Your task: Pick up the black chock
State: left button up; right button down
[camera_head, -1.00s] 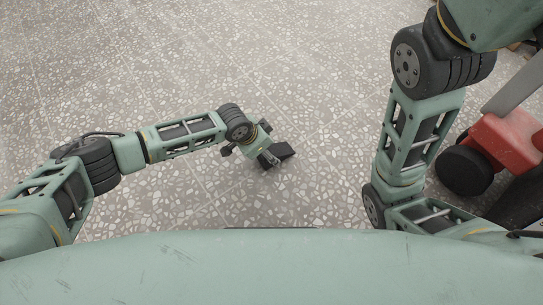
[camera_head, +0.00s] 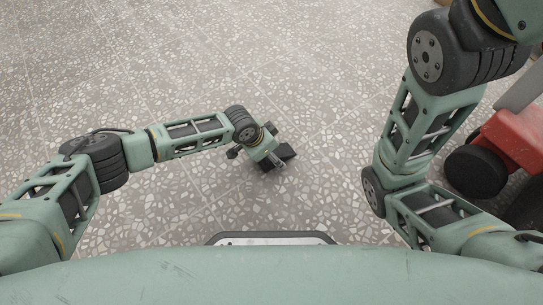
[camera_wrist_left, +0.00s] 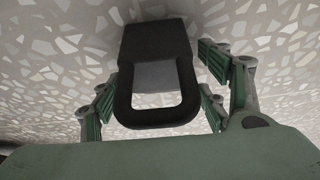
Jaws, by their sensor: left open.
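The black chock (camera_head: 286,152) lies on the speckled floor in front of me, partly hidden by my left gripper (camera_head: 275,162) in the head view. In the left wrist view the chock (camera_wrist_left: 155,40) shows as a dark block with a loop handle, its handle end towards the palm. My left gripper (camera_wrist_left: 157,95) is open, with green fingers on either side of the handle. I cannot tell whether the fingers touch it. My right arm shows at the right of the head view, but its gripper is out of view.
A red object with a black wheel (camera_head: 475,171) stands at the right edge, beyond my right arm. The terrazzo floor (camera_head: 230,60) ahead and around the chock is clear.

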pick_arm(q)
jog(key=c, duration=1.5)
jog(key=shift+c, duration=0.5)
jog(key=shift+r, duration=0.2)
